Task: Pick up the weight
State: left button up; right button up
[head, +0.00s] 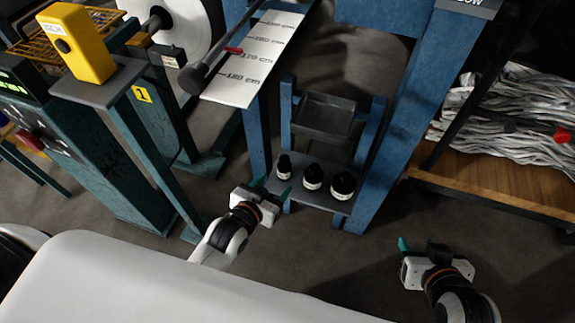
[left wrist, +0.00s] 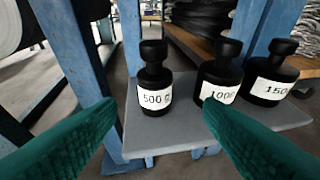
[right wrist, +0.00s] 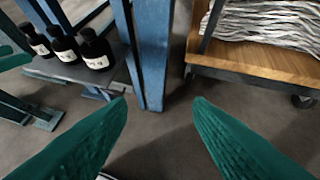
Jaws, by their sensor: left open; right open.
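Three black weights with white labels stand upright in a row on a low grey shelf (left wrist: 180,128) of a blue frame. In the left wrist view the smallest, labelled 500 g (left wrist: 154,82), is at the left, a middle one (left wrist: 220,80) has a label partly hidden by a finger, and the largest (left wrist: 275,76) is at the right. My left gripper (head: 271,190) is open and empty in front of the smallest weight, apart from it; its green fingers frame that weight. My right gripper (head: 424,245) is open and empty, right of the shelf over the floor.
Blue posts (head: 379,170) flank the shelf, with a dark tray (head: 325,117) above and behind the weights. A wooden cart (head: 490,190) with grey strands stands at the right. A teal machine with a yellow box (head: 75,45) is at the left.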

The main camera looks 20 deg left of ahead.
aim_at(283, 175)
pick_arm(q)
jog(key=b+x, duration=0.1)
jog(key=x, duration=0.3)
jog(key=shift+w+f+b, duration=0.15)
jog(key=shift+w+b, duration=0.15)
jog(key=shift+w, duration=0.1)
jog(key=b+x, duration=0.1)
jog(key=x, duration=0.1)
jog(key=b+x, duration=0.1)
jog(key=x, duration=0.1)
jog(key=shift+w+a, duration=0.2)
jog(key=shift+w, duration=0.3)
grip_shut()
pick_arm(e)
jog(key=w+a+r+t+y, duration=0.1)
jog(key=w+a+r+t, duration=0.1)
jog(key=r+t, duration=0.3)
jog(key=w+a+r+t+y, duration=0.1)
jog(key=w+r+t, duration=0.3)
jog(key=r, duration=0.4)
jog(key=shift+a+r+t+y, duration=0.15)
jog(key=shift+a+t+y, duration=0.2)
jog(key=shift+t+y, duration=0.4)
